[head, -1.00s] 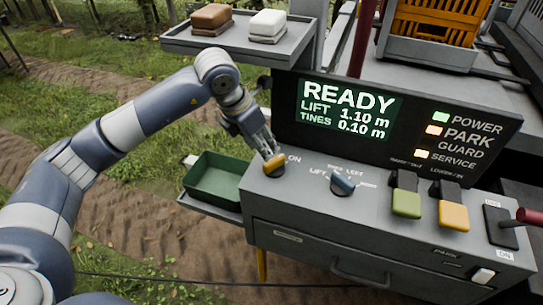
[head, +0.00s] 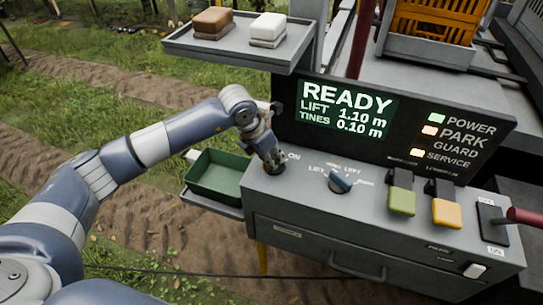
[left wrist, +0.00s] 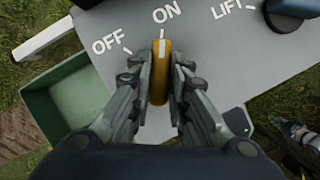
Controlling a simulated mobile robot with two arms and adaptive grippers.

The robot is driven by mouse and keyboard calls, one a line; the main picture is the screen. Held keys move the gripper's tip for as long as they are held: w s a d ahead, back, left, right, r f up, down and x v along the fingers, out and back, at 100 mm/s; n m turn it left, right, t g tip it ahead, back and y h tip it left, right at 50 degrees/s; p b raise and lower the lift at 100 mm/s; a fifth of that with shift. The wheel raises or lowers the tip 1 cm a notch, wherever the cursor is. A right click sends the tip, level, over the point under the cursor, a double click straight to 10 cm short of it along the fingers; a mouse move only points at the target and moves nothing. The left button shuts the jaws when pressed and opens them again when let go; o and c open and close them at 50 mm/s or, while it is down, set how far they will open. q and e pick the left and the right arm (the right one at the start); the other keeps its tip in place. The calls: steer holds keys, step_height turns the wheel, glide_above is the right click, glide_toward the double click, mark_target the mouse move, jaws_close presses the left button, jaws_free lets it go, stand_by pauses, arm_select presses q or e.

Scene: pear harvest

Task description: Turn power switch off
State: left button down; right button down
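The yellow power switch knob (left wrist: 159,72) is on the grey control panel, between the OFF and ON marks. Its white line points at ON in the left wrist view. My left gripper (head: 275,165) is down at the panel and hides the knob in the head view. In the left wrist view its two fingers (left wrist: 160,90) lie along both sides of the knob and appear to touch it. The display (head: 345,110) reads READY, and the lamp beside POWER (head: 437,118) is lit green.
A blue LIFT knob (head: 341,181) sits right of the switch, then green (head: 402,201) and yellow (head: 447,213) rockers and a red-handled lever (head: 525,216). A green tray (head: 214,178) is on the left. A shelf (head: 238,50) with brown and white blocks hangs above.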

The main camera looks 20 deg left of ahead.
stand_by(0.3)
arm_select(q)
steer(key=n+b, duration=0.2)
steer(key=shift+d+f+y+b, duration=0.1)
steer(key=shift+f+y+b, duration=0.1)
steer(key=shift+y+b, duration=0.15)
steer(key=n+b, duration=0.2)
steer(key=n+y+b, duration=0.1)
steer(key=n+b, duration=0.1)
steer(key=n+y+b, duration=0.1)
steer(key=n+b, duration=0.1)
steer(key=shift+d+t+y+b, duration=0.25)
steer(key=shift+d+t+b, duration=0.05)
steer(key=shift+t, duration=0.1)
steer(key=shift+d+r+n+g+y+b, duration=0.1)
steer(key=shift+n+y+b, duration=0.15)
steer(key=shift+n+b, duration=0.35)
steer(key=shift+a+r+n+g+y+b, duration=0.1)
steer(key=shift+n+y+b, duration=0.1)
steer(key=shift+n+b, duration=0.4)
steer(key=shift+d+r+n+g+y+b, duration=0.1)
steer(key=shift+n+y+b, duration=0.2)
steer(key=shift+n, duration=0.5)
steer(key=c, duration=1.5)
jaws_free()
